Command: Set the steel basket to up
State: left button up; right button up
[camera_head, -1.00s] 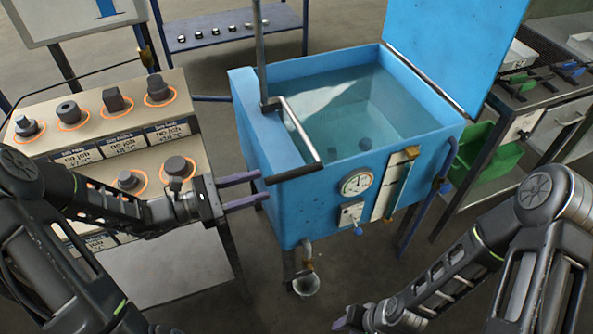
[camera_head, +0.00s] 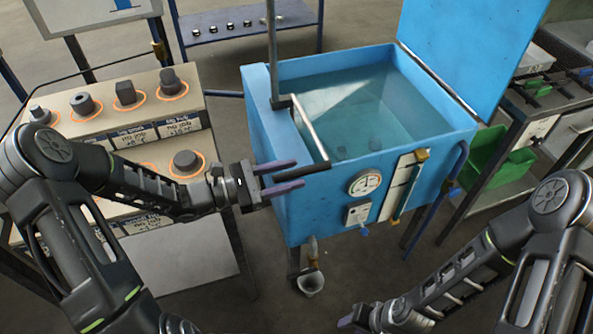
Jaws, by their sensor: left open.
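The blue tank (camera_head: 288,205) is open and full of water, its lid raised at the back right. A grey post (camera_head: 273,50) stands at its left side. From it a bright metal lever (camera_head: 310,128) runs to a black grip (camera_head: 312,170) at the front rim. No basket outline is clear under the water; dark pieces show there. My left gripper (camera_head: 299,173) is open, its purple fingers above and below the black grip in the picture; contact cannot be told. My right gripper (camera_head: 346,321) is low at the bottom, its jaws too hidden to read.
A sloped panel (camera_head: 140,154) with dark metal parts on orange-ringed spots stands at the left. The tank's front carries a dial (camera_head: 364,183) and a valve. A green bin (camera_head: 497,158) and a bench are at the right. A small rack (camera_head: 245,38) stands behind.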

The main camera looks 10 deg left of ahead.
pick_arm(q)
jog(key=shift+x, duration=1)
jog(key=shift+c, duration=0.3)
grip_shut()
dwell(0.4)
